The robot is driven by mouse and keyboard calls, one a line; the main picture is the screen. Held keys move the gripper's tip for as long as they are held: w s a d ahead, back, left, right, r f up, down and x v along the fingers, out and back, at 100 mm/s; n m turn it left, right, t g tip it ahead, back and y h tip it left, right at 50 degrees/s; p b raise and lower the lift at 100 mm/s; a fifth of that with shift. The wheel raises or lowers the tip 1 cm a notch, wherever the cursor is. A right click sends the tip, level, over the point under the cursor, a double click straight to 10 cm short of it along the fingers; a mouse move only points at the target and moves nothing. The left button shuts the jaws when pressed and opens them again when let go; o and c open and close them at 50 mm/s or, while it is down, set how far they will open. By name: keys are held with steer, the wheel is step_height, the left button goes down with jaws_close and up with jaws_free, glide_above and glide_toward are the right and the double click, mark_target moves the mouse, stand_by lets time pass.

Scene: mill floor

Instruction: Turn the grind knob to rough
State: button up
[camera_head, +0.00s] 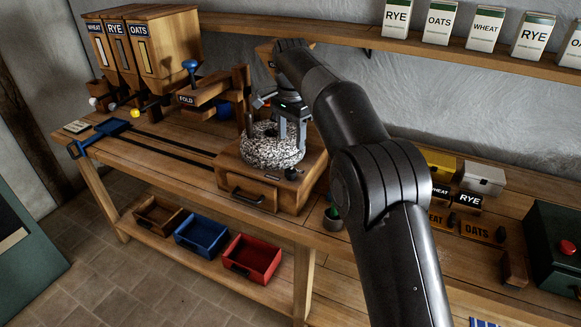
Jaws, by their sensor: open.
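The mill is a speckled round stone (270,150) on a wooden box (232,170) with a drawer at its front. A small dark knob (292,174) sits on the box top, just right of the stone; I take it for the grind knob. Its markings and pointer are too small to read. My gripper (292,147) points down at the stone's right side, a little above the knob. Its fingers are apart with nothing seen between them. Whether a finger touches the stone, I cannot tell. My arm hides the bench behind and right of the gripper.
Wooden hoppers (158,45) and a FOLD stand (200,94) are at the back left. Blue (203,234) and red (252,257) bins sit below.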

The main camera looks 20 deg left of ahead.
mark_target(290, 170)
step_height(290, 170, down, 11)
steer(key=shift+a+r, duration=0.1)
stand_by(0.4)
steer(key=shift+c, duration=0.4)
steer(key=c, duration=0.9)
